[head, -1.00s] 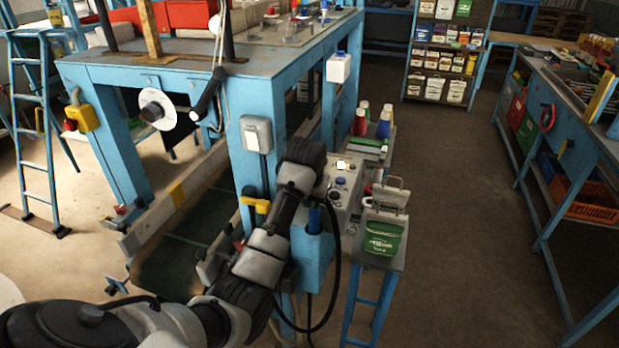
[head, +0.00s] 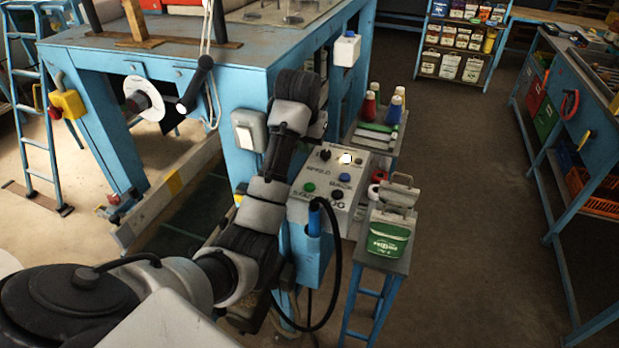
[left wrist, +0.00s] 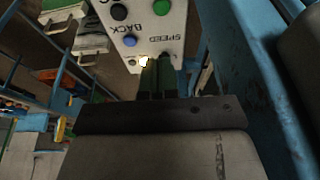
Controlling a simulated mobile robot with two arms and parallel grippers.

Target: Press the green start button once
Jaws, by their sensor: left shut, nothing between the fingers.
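The green start button (head: 309,187) is at the left front of the grey control box (head: 322,170), above the lettering "START". It also shows at the top of the left wrist view (left wrist: 160,7). A blue button (head: 344,177) and a black button (head: 337,195) are beside it. My left gripper (left wrist: 157,75) is shut and empty, its fingertips near the lit white lamp (left wrist: 143,61) and the "SPEED" lettering, apart from the green button. In the head view the gripper is mostly hidden by my wrist. My right gripper is not in view.
A black knob (head: 325,153) is on the box's far side. A blue machine frame (head: 260,80) stands left of the box. A black cable (head: 336,270) hangs in front. Open floor lies right.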

